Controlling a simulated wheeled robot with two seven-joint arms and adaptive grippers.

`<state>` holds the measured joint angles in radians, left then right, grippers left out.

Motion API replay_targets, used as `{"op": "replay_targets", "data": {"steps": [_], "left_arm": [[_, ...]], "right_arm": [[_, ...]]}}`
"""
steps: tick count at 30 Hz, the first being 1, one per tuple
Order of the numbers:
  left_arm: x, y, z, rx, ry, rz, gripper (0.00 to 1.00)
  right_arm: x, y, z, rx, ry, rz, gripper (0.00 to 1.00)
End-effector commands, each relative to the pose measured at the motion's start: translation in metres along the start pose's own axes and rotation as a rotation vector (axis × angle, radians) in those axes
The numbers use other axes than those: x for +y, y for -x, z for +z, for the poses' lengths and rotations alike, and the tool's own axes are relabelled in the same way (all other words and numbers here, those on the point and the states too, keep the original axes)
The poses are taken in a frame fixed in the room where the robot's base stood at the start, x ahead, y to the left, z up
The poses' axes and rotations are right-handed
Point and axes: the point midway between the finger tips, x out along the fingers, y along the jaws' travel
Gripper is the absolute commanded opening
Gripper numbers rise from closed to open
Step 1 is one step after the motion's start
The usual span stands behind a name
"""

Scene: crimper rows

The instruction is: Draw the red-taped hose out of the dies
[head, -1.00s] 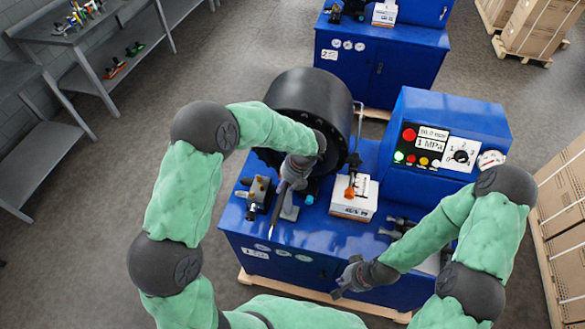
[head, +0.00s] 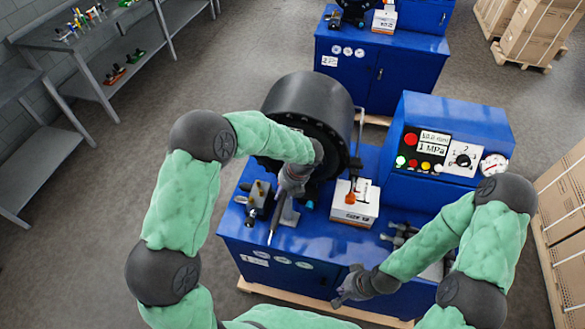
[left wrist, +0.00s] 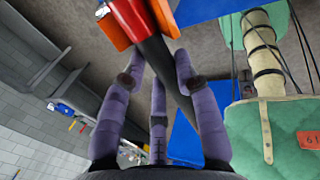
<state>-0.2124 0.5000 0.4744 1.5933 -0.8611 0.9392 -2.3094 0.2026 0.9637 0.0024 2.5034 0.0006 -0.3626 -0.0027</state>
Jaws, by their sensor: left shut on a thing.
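The crimper's big black drum head (head: 308,100) stands on the blue bench, its round opening toward me. My left gripper (head: 293,180) is just in front of that opening, shut on the hose. A thin dark length of hose (head: 275,226) slants down from the gripper over the bench front. In the left wrist view the red-taped hose (left wrist: 146,30) runs between the fingers (left wrist: 155,85), red at the top and dark below, beside orange pieces (left wrist: 117,22). I cannot tell how deep it sits in the dies. My right gripper (head: 343,294) is at the bench's front edge; its fingers are too small to judge.
The blue control cabinet (head: 450,130) stands behind on the right. Grey shelving (head: 95,70) is at far left.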

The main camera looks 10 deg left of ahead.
Motion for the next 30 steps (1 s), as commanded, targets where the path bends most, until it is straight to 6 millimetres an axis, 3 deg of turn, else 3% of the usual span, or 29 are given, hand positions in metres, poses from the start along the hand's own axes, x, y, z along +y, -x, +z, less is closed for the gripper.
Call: {"op": "replay_targets", "data": {"steps": [30], "left_arm": [[0.004,0.011,-0.003,-0.002,0.000,0.000,0.00]], "right_arm": [[-0.004,0.012,0.001,0.000,0.000,0.000,0.00]]}}
